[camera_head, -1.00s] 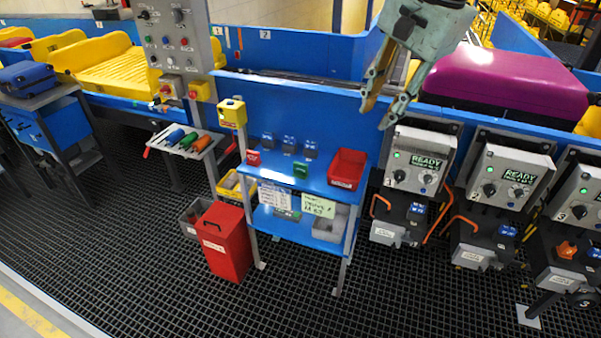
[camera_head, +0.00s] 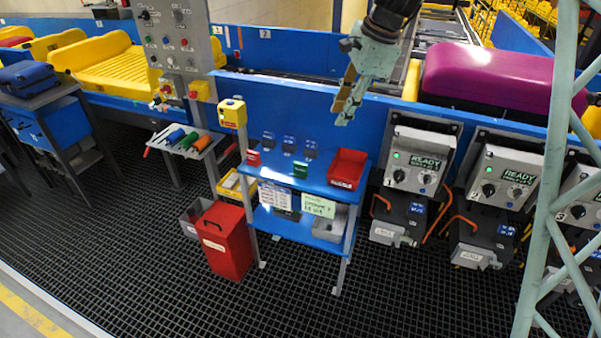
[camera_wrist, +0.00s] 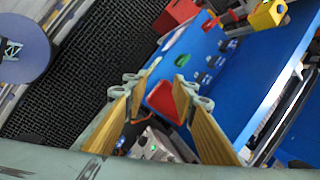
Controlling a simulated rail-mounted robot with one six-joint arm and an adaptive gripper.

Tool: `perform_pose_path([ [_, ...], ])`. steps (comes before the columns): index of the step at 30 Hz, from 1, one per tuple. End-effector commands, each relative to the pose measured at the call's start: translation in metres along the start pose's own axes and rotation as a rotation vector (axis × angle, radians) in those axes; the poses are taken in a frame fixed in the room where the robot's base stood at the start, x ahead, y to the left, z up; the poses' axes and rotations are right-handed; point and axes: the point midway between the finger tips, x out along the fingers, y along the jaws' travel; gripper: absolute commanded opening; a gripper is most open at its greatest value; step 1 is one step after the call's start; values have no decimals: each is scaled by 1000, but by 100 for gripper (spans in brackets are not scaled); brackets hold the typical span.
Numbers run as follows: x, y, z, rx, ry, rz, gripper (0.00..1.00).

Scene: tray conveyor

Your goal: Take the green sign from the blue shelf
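The small green sign (camera_head: 300,169) stands on the top of the blue shelf (camera_head: 270,180), near its front edge. In the wrist view it appears as a small dark green shape (camera_wrist: 182,60) on the blue shelf surface (camera_wrist: 240,85). My gripper (camera_head: 342,112) is above and behind the right part of the shelf, clear of the sign. In the wrist view the fingers of my gripper (camera_wrist: 160,85) are spread apart with nothing between them touching.
A red bin (camera_head: 347,168) sits at the shelf's right end, and a small red sign (camera_head: 254,158) at its left. Several blue items (camera_head: 289,144) line the back. A yellow box (camera_head: 232,113) stands left. Grey control boxes (camera_head: 418,160) are to the right.

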Motion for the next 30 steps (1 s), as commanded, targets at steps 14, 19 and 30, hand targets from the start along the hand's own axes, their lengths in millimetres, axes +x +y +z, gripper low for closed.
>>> perform_pose_path([
  [14,96,-59,-9,245,-41,19,25],
  [19,132,-76,-12,333,-54,28,25],
  [30,212,-105,-18,522,-78,48,25],
])
